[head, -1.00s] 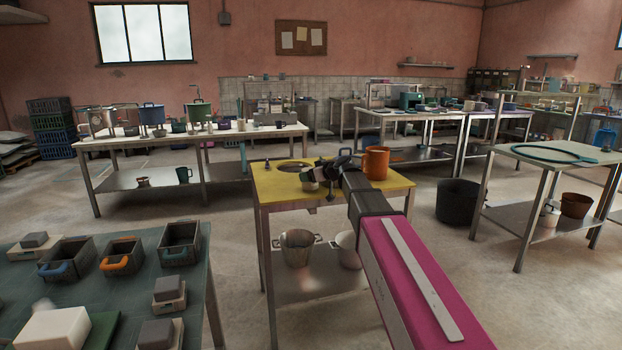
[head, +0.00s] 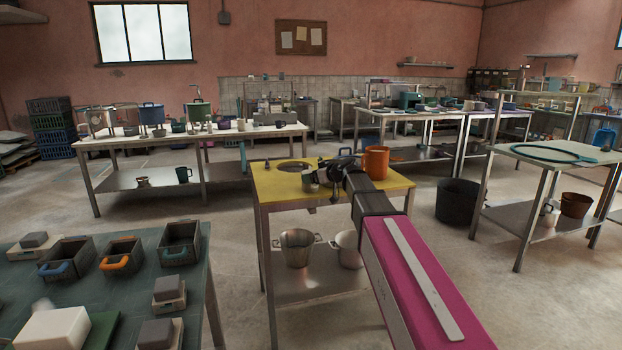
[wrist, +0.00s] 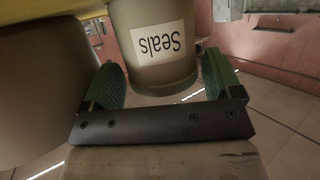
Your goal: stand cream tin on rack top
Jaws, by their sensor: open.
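In the wrist view, a cream-beige tin (wrist: 152,50) with a white label reading "Seals", upside down in the picture, sits between the two green-padded fingers of my gripper (wrist: 166,82). The fingers are open, with a visible gap on the tin's right side. In the head view, my gripper (head: 322,178) is over the yellow-topped table (head: 355,190), beside a small greyish-cream tin (head: 309,182); my arm hides part of this area. I cannot tell which piece of furniture is the rack.
A large beige rounded thing (wrist: 40,85) fills the wrist view's left side. A metal pot (head: 297,248) is on the table's lower shelf. A dark bin (head: 458,201) stands on the floor at right.

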